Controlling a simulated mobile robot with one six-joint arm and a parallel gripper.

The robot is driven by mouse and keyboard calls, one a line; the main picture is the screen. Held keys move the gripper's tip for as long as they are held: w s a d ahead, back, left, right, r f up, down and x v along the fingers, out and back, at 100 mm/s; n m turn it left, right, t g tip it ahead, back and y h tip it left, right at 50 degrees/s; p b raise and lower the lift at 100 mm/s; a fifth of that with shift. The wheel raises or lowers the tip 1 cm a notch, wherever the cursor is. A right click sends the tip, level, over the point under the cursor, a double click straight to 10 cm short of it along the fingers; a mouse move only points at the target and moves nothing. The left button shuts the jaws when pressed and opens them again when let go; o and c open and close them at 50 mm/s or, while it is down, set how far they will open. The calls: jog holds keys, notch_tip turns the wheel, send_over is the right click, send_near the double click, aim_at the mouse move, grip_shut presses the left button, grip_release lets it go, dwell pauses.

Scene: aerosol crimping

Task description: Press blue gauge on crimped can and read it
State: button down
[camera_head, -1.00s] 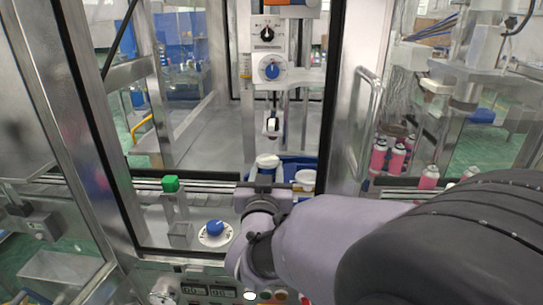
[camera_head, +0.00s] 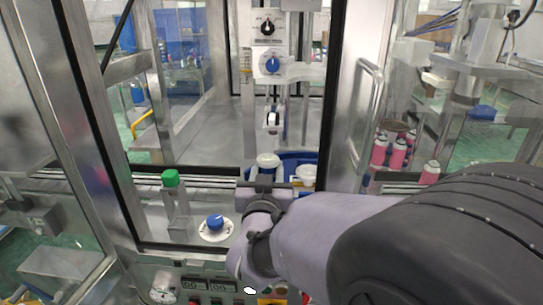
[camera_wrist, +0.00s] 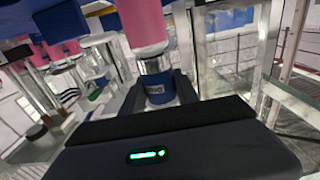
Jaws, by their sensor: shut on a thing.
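In the wrist view my gripper (camera_wrist: 158,92) is shut on a blue gauge (camera_wrist: 157,88) with dark lettering on its side. A pink can (camera_wrist: 142,22) lies straight beyond it in that picture. The can's silver collar (camera_wrist: 152,63) lines up with the gauge and seems to meet it, but I cannot tell how firmly. The reading is too small to make out. In the head view my gripper (camera_head: 262,190) is at the front of the machine opening.
Two white-topped containers (camera_head: 268,161) stand by a blue tray (camera_head: 297,158) just beyond my gripper. A blue knob on a white dial (camera_head: 215,223) and a green-capped post (camera_head: 171,180) are left. Pink cans (camera_head: 397,155) stand at right. Metal door frames flank the opening.

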aim_at(268, 159)
jog(key=shift+r+p, duration=1.65)
jog(key=shift+r, duration=0.85)
jog(key=s+b, duration=0.3)
jog(key=s, duration=1.4)
jog(key=shift+a, duration=0.3)
jog(key=shift+f, duration=0.1)
